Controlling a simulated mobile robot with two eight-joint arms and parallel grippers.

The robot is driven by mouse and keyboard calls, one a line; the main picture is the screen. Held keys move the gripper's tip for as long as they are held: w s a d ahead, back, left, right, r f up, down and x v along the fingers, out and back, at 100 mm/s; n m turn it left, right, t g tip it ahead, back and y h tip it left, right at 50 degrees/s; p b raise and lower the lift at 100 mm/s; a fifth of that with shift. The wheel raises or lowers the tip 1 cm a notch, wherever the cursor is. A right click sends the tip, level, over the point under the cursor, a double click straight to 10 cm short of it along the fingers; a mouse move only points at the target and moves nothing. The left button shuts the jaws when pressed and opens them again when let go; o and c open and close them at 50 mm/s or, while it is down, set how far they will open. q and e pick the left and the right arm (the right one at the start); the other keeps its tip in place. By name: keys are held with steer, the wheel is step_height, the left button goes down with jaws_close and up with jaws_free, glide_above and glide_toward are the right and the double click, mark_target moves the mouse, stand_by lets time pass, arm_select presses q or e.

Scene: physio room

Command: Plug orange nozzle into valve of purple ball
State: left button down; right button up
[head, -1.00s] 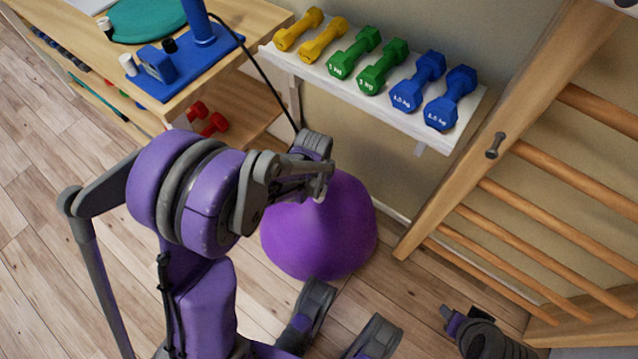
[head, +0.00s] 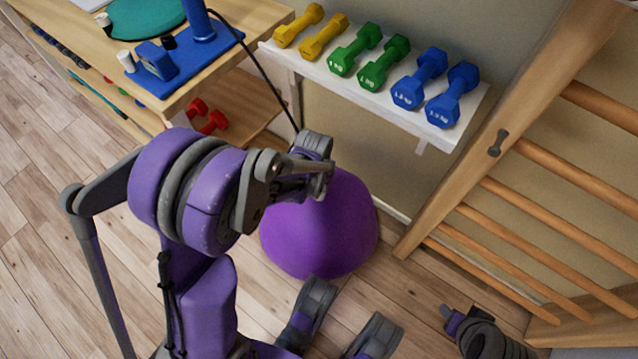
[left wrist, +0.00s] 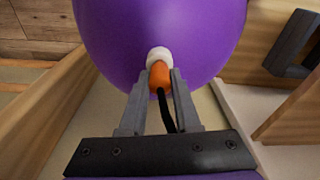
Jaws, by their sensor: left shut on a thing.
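The purple ball (head: 318,232) rests on the floor below the dumbbell shelf. It fills the upper part of the left wrist view (left wrist: 160,30), with its white valve (left wrist: 158,54) facing my gripper. My left gripper (left wrist: 157,90) is shut on the orange nozzle (left wrist: 160,75), whose tip meets the valve in line with it; how deep it sits I cannot tell. In the head view my left gripper (head: 318,182) is at the ball's upper side, and the nozzle and valve are hidden there. My right gripper (head: 450,318) shows small at lower right, away from the ball.
A black hose (head: 268,80) runs from the blue pump (head: 160,65) on the wooden table (head: 225,75) down to my left gripper. A white shelf (head: 400,112) with several dumbbells is behind the ball. Wooden wall bars (head: 490,140) stand to the right. Floor at left is clear.

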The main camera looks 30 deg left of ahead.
arm_select(q)
steer(key=shift+f, duration=0.1)
steer(key=c, duration=0.5)
jaws_free()
steer(key=shift+c, duration=0.2)
steer(key=shift+r+p, duration=2.5)
steer(key=shift+r, duration=1.05)
